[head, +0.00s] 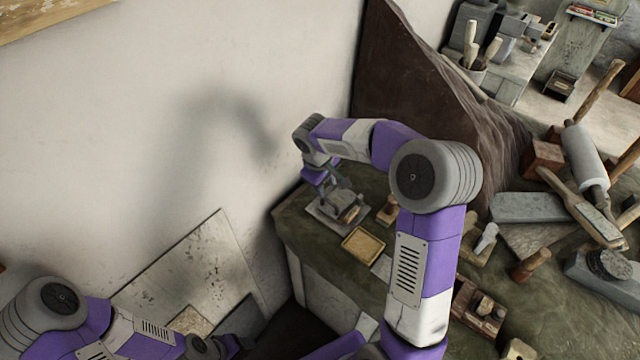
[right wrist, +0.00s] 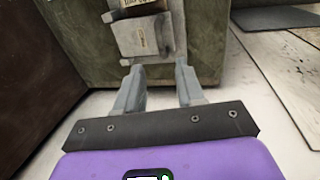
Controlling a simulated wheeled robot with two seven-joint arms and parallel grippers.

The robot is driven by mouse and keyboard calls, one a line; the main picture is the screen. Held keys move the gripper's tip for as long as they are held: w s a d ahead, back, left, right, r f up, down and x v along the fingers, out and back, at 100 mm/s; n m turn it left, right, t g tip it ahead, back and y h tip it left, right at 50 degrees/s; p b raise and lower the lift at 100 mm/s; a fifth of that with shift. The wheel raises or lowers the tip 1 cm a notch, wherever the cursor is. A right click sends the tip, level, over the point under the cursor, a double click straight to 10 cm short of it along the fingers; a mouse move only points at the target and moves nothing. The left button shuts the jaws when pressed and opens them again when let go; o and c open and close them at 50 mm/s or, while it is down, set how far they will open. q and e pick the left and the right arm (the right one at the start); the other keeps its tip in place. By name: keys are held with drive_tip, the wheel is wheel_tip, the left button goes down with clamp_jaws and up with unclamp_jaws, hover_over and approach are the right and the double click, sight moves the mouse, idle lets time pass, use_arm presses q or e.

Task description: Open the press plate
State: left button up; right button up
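The press (head: 347,213) is a small grey device with a flat base on the corner of the dark green table, in the head view. My right gripper (head: 328,182) reaches down over it from above and partly hides it. In the right wrist view, its two grey fingers (right wrist: 158,76) stand apart with nothing gripped between them. A grey plate of the press (right wrist: 138,36) shows just beyond the fingertips; I cannot tell if the fingers touch it. My left arm is low at the left in the head view, and its gripper (head: 228,346) is dark and unclear.
A shallow yellowish tray (head: 362,245) lies beside the press. A small wooden block (head: 388,210) stands to its right. Wooden tools and stone blocks (head: 535,208) crowd the table farther right. The wall is close on the left, with a pale board (head: 200,265) leaning there.

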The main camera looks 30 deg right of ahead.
sight(329, 201)
drive_tip(key=f, duration=0.2)
drive_tip(key=d+f, duration=0.1)
drive_tip(key=f, duration=0.4)
drive_tip(key=shift+s+d, duration=0.1)
drive_tip(key=shift+d, duration=0.05)
clamp_jaws()
